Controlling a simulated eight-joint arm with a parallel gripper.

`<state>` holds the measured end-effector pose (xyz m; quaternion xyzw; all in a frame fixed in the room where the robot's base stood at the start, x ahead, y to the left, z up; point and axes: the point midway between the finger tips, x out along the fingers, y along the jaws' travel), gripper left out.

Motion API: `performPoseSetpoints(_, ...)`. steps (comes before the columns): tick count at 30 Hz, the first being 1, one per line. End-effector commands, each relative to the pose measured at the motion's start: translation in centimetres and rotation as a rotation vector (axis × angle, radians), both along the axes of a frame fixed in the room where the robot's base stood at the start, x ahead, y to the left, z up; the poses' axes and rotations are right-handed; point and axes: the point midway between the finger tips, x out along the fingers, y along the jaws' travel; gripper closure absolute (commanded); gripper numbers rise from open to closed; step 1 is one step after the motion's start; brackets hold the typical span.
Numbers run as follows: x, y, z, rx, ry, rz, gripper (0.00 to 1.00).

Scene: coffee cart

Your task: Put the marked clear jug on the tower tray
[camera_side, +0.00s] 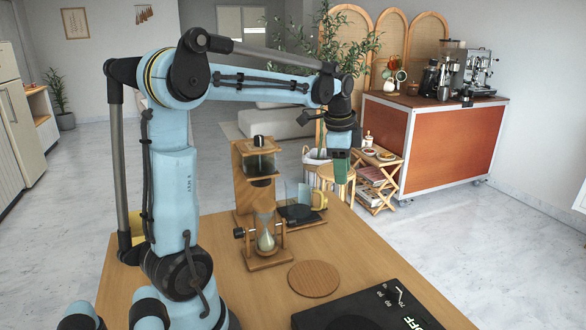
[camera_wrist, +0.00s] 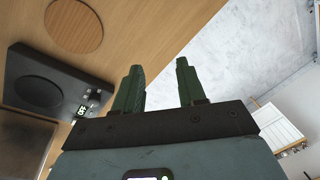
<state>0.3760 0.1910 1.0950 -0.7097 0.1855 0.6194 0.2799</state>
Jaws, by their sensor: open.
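A clear jug (camera_side: 295,192) with an amber handle (camera_side: 319,196) stands on a small black base on the wooden table, right of the wooden tower. I cannot make out a mark on it. The wooden tower (camera_side: 242,192) holds a dark-topped glass vessel up high; its tray is not clearly visible behind the hourglass stand. My gripper (camera_side: 341,172) hangs right of and above the jug, pointing down. In the wrist view my gripper (camera_wrist: 160,68) has two dark green fingers apart with nothing between them. The jug and tower are out of the wrist view.
An hourglass stand (camera_side: 266,240) is in front of the tower. A round wooden mat (camera_side: 314,279) and a black appliance (camera_side: 365,311) with a lit display lie nearer. The table between mat and jug is clear. A folding shelf (camera_side: 376,184) stands beyond the table edge.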

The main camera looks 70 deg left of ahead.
Motion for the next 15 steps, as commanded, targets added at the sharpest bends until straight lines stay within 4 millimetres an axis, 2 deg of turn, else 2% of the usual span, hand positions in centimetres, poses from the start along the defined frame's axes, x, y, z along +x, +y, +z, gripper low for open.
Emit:
performPoseSetpoints(1,-0.5,-2.2,0.2,-0.001,-0.036,0.038,0.6)
performPoseSetpoints(6,-2.2,-8.0,0.1,-0.035,-0.172,0.202,0.6)
performPoseSetpoints(12,-5.2,-14.0,-1.5,-0.14,-0.325,0.389,0.6)
performPoseSetpoints(15,-6.6,-16.2,-2.5,-0.208,-0.386,0.47,0.6)
